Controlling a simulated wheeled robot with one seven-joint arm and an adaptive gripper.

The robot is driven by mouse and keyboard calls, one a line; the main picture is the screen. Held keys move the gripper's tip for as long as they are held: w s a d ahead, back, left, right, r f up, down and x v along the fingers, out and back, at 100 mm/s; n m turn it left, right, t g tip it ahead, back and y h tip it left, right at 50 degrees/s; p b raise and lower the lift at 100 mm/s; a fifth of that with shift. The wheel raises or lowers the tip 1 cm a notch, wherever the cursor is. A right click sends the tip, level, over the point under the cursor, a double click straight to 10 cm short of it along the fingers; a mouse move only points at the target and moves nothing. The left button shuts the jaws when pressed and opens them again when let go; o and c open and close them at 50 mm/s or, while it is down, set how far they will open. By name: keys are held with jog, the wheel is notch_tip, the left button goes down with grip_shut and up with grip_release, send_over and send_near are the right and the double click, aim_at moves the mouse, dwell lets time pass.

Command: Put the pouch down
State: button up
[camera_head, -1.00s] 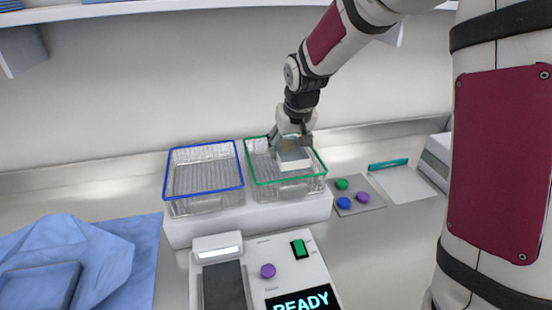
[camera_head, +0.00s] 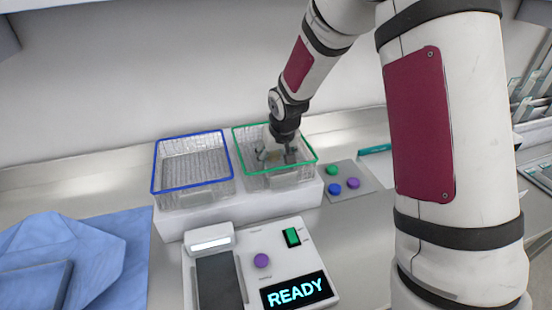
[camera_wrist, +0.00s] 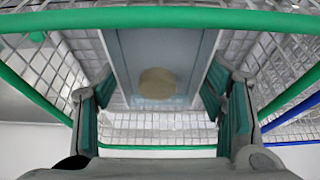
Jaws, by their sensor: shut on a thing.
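My gripper (camera_head: 276,153) points down inside the green-rimmed wire basket (camera_head: 315,158). In the wrist view my gripper (camera_wrist: 160,100) has its green-padded fingers on either side of the pouch, shut on it. The pouch (camera_wrist: 160,45) is pale grey-blue with a round tan spot. It lies within the green rim (camera_wrist: 160,17). In the head view the pouch is mostly hidden by the gripper and the basket wall. I cannot tell whether it touches the basket floor.
An empty blue-rimmed basket (camera_head: 193,165) stands just left, on the same white block. In front is a device (camera_head: 295,292) reading READY. A button pad (camera_head: 352,180) lies right, blue drape (camera_head: 60,260) at left. A wall is behind.

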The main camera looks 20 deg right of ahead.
jog(key=shift+f, duration=0.3)
jog(key=shift+f, duration=0.15)
jog(key=o, duration=1.2)
jog(key=s+r, duration=1.7)
jog(key=r, duration=0.4)
jog(key=s+r+t, duration=0.1)
jog(key=s+r, duration=0.1)
jog(key=s, duration=1.3)
jog(key=shift+s+r, duration=0.25)
jog(key=shift+r, duration=0.05)
